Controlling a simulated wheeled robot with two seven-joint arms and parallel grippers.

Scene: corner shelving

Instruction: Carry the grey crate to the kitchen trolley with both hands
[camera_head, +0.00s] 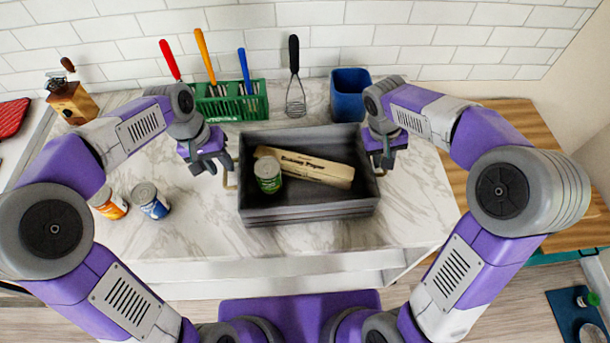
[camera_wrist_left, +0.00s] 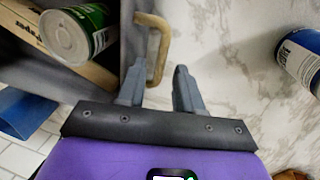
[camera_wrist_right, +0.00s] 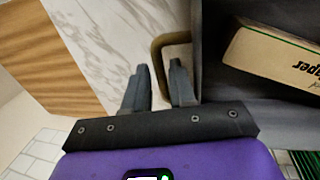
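The grey crate (camera_head: 310,213) stands on the marble counter. It holds a green can (camera_head: 267,175) and a long baking paper box (camera_head: 312,168). Whether that handle touches a finger I cannot tell. No view clearly identifies the kitchen trolley.
An orange can (camera_head: 108,204) and a blue can (camera_head: 150,202) stand left. A wooden surface (camera_head: 540,150) is at right. Marble before the crate is clear.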

